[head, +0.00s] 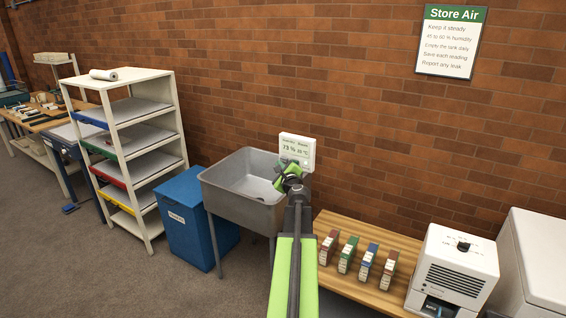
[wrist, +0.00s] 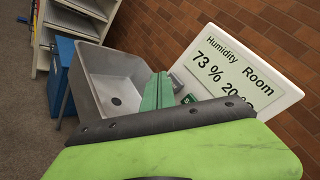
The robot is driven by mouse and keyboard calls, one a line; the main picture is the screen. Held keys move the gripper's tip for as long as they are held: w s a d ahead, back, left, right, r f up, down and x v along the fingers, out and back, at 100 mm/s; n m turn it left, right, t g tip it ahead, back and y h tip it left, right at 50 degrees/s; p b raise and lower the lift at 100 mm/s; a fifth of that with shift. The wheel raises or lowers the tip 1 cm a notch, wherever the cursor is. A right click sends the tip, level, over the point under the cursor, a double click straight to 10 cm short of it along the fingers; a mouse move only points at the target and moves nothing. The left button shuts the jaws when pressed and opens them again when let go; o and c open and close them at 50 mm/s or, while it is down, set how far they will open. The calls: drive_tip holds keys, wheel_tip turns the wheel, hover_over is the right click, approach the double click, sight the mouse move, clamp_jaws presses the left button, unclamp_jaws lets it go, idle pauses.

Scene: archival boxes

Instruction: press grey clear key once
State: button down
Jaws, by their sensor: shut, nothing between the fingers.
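The white humidity display (head: 297,146) is on the brick wall above the right end of the sink. In the wrist view the display (wrist: 240,72) reads Humidity 73 % and Room 20-something, the end being cut by my arm. At its lower left edge a small grey key (wrist: 177,83) shows beside my fingers, and a green key (wrist: 189,99) lies just right of it. My gripper (head: 291,170) is in front of the display's lower part. In the wrist view my gripper (wrist: 159,78) is shut and empty. Whether it touches a key I cannot tell.
A grey metal sink (head: 246,187) stands left of my gripper, with a blue bin (head: 186,215) beyond it. A white shelf rack (head: 128,150) is further left. A wooden bench (head: 335,270) with several small boxes and a white machine (head: 455,265) are at right.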

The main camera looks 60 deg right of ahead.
drive_tip(key=shift+d, duration=0.4)
drive_tip(key=shift+d, duration=0.45)
idle(0.5)
drive_tip(key=shift+a, duration=0.9)
drive_tip(key=a, duration=0.5)
idle(0.3)
idle(0.6)
